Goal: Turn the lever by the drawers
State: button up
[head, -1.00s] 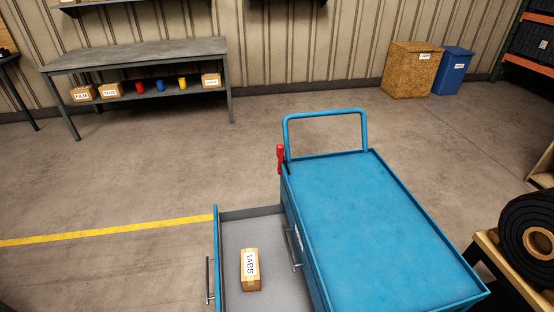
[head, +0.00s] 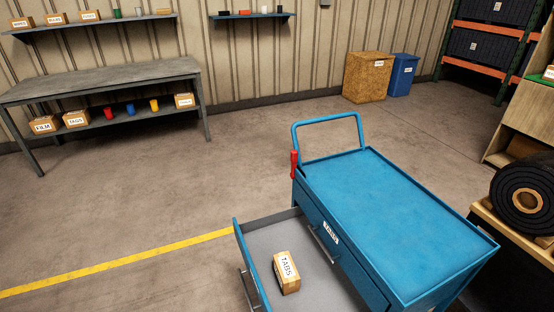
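A blue drawer cart (head: 385,205) stands right of centre in the head view, with a blue tube handle at its far end. A red lever (head: 294,164) stands upright at the cart's far left corner, beside the drawers. One drawer (head: 325,277) is pulled out to the left, with a small box labelled TABS (head: 286,272) inside it. A drawer front with a metal handle (head: 325,243) on the cart's left side is closed. My gripper is not in view.
Open concrete floor (head: 150,205) with a yellow line (head: 130,262) lies left of the cart. A grey workbench (head: 110,80) stands at the back left. A black roll (head: 523,197) on a wooden stand is close on the right. Bins (head: 368,77) stand by the wall.

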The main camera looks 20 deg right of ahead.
aim_at(294, 154)
jog(key=i+j+z, duration=0.15)
jog(key=j, duration=0.3)
jog(key=i+j+z, duration=0.1)
jog(key=j, duration=0.35)
jog(key=i+j+z, duration=0.15)
jog(key=j, duration=0.35)
jog(key=i+j+z, duration=0.1)
jog(key=j, duration=0.4)
jog(key=i+j+z, duration=0.15)
jog(key=j, duration=0.35)
jog(key=i+j+z, duration=0.15)
jog(key=i+j, duration=0.2)
jog(key=i+j+z, duration=0.1)
jog(key=i+j, duration=0.25)
jog(key=j, duration=0.15)
jog(key=i+j+z, duration=0.15)
jog(key=i+j, duration=0.2)
jog(key=i+j+z, duration=0.15)
jog(key=i+j, duration=0.15)
jog(key=j, duration=0.3)
jog(key=i+j, duration=0.45)
jog(key=j, duration=0.2)
